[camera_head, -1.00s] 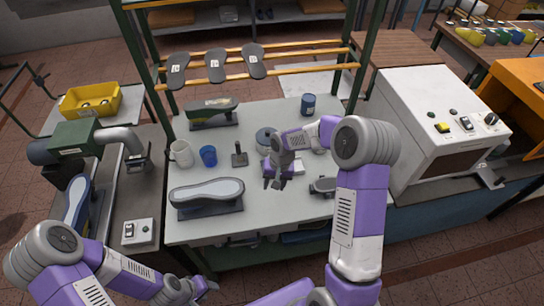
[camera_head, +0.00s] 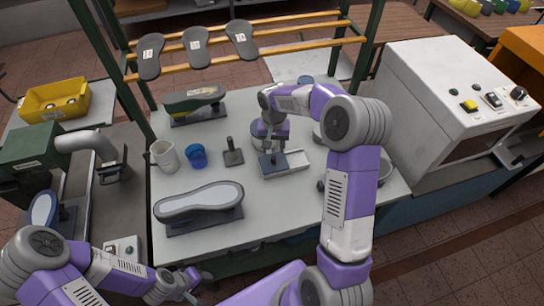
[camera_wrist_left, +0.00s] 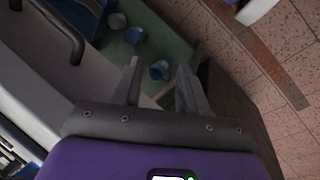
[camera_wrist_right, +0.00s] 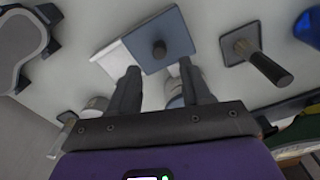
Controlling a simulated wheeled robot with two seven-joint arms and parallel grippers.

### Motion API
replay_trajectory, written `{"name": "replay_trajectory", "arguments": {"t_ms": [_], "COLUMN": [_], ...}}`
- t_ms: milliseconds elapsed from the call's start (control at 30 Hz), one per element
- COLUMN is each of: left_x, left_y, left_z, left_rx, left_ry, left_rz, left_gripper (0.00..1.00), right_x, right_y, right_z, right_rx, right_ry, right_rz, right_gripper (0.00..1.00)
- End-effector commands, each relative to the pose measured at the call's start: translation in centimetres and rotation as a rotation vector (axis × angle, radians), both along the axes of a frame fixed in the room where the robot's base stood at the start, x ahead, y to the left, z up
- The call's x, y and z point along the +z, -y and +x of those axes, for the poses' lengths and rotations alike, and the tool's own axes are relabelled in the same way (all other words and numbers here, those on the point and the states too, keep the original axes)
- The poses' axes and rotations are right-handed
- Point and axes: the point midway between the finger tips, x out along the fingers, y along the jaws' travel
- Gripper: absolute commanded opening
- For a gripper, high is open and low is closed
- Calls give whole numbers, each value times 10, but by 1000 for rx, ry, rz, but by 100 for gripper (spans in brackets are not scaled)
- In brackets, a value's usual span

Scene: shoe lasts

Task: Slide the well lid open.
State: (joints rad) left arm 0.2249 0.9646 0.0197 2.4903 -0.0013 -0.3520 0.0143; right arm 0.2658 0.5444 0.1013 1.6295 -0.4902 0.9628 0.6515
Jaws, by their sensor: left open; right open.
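The well lid is a blue-grey square plate with a dark round knob; in the head view the lid (camera_head: 267,168) lies over the left part of a pale rectangular well (camera_head: 296,166), whose right part is uncovered. In the right wrist view the lid (camera_wrist_right: 172,35) is ahead of the fingers, with the pale well (camera_wrist_right: 116,62) beside it. My right gripper (camera_head: 271,148) is open and empty, over the lid near its knob; in its wrist view the fingertips (camera_wrist_right: 158,72) point toward the knob, with no clear contact. My left gripper (camera_head: 193,284) is open and empty, low beyond the table's front edge.
Left of the lid stands a dark post on a square base (camera_head: 232,152). Further left are a blue cup (camera_head: 197,156) and a white mug (camera_head: 164,156). A grey sole on a last (camera_head: 200,202) lies at front left. A white machine (camera_head: 430,100) stands right.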

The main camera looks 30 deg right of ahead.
Motion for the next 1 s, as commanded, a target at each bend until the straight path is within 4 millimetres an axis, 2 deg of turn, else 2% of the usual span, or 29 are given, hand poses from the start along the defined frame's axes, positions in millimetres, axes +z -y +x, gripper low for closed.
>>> {"name": "replay_trajectory", "arguments": {"t_ms": [200, 333, 500, 733, 1000], "left_x": [-2, -3, -4, -4, -4], "left_y": [0, 0, 0, 0, 0], "left_z": [0, 0, 0, 0, 0], "left_rx": [0, 0, 0, 0, 0], "left_ry": [0, 0, 0, 0, 0], "left_rz": [0, 0, 0, 0, 0], "left_gripper": [43, 43, 43, 43, 43], "right_x": [-37, -52, -60, -61, -60], "right_y": [0, 0, 0, 0, 0], "right_z": [-1, -1, 0, 0, 0], "right_rx": [1, 0, 0, 0, 0], "right_ry": [-5, -3, 0, 0, 0], "right_rz": [2, 1, 0, 0, 0], "right_gripper": [48, 48, 48, 48, 6]}}
